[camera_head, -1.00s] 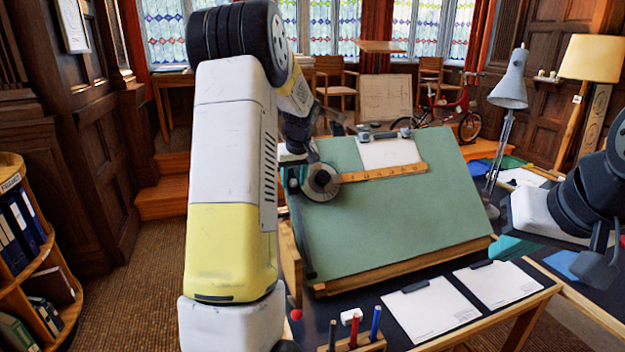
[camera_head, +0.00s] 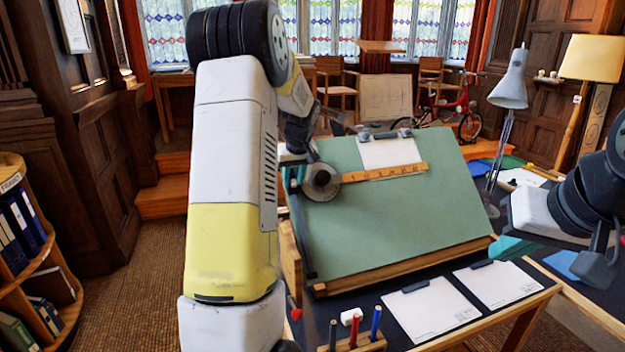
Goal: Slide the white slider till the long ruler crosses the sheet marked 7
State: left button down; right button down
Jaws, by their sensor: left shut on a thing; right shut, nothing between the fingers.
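The green drafting board (camera_head: 400,222) stands tilted in the middle. The long wooden ruler (camera_head: 385,173) runs to the right from a round dark head (camera_head: 321,182) near the board's left edge. It lies along the lower edge of a white sheet (camera_head: 388,152) clipped at the top; no number is readable on that sheet. My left gripper (camera_head: 296,152) is shut at the board's upper left edge, on the white slider (camera_head: 286,154), which is mostly hidden by the gripper and arm. My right gripper (camera_head: 600,270) is shut and empty, at the right.
Two white sheets (camera_head: 432,309) (camera_head: 499,284) under dark clips lie on the desk's front. A wooden pen holder (camera_head: 352,344) and a white block (camera_head: 351,316) are at the front. A grey lamp (camera_head: 509,90) stands right of the board. The board's lower part is clear.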

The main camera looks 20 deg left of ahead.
dwell(0.8)
pick_arm(q)
jog(key=shift+w+a+r, duration=0.3)
jog(key=shift+w+r, duration=0.15)
jog(key=shift+r, duration=0.15)
jog(key=c, duration=1.3)
grip_release()
jog(key=shift+f, duration=0.1)
jog(key=shift+v, duration=3.95)
jog(key=shift+d, duration=0.1)
